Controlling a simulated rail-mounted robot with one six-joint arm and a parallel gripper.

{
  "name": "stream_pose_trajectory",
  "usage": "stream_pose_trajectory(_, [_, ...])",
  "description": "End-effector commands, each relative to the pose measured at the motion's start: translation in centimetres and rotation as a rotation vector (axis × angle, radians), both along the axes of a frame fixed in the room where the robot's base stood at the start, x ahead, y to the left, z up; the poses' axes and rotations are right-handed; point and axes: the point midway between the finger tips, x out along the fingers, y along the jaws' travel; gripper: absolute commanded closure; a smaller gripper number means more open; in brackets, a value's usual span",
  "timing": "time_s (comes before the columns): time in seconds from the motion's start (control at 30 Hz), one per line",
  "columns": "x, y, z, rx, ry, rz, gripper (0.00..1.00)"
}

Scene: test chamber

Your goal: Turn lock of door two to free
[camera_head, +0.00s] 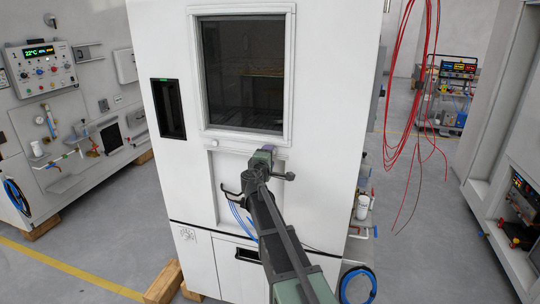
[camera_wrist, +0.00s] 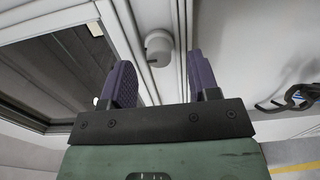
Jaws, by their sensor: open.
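In the wrist view a white round knob (camera_wrist: 158,47) sits on a pale strip of the white door front beside the window frame. My gripper (camera_wrist: 163,75) is open, with its two purple fingers apart. The knob appears between the fingers in the picture, with gaps on both sides; its depth relative to the fingertips is unclear. In the head view my gripper (camera_head: 266,150) is at the white cabinet (camera_head: 325,110), just below its window, and hides the surface behind it. A small white knob (camera_head: 214,142) shows near the window's lower left; I cannot tell whether both views show the same knob.
The dark window (camera_head: 240,75) has a raised frame. A black recess (camera_head: 168,108) is to its left. A hook with blue cables (camera_head: 232,193) is below my gripper. Red cables (camera_head: 400,120) hang to the right. Floor (camera_head: 420,230) is free at the right.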

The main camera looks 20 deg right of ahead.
Motion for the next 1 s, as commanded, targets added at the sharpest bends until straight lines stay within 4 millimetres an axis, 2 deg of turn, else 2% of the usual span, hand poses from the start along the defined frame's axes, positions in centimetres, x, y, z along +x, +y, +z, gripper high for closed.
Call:
stream_pose_trajectory(0.03, [-1.2,0.8,0.0,0.000,0.000,0.002,0.44])
stream_pose_trajectory(0.2, [-4.6,3.7,0.0,0.000,0.000,0.002,0.44])
stream_pose_trajectory(0.3, [-6.0,5.0,0.0,0.000,0.000,0.002,0.44])
stream_pose_trajectory(0.4, [-6.6,5.6,0.0,0.000,0.000,0.000,0.44])
stream_pose_trajectory(0.83, [-6.7,5.4,0.0,0.003,-0.001,-0.019,0.44])
stream_pose_trajectory(0.93, [-8.9,4.1,-1.7,0.146,-0.004,-0.142,0.44])
stream_pose_trajectory(0.97, [-10.3,3.8,-2.8,0.224,0.000,-0.197,0.44])
stream_pose_trajectory(1.0, [-12.5,3.6,-4.6,0.350,0.015,-0.279,0.44])
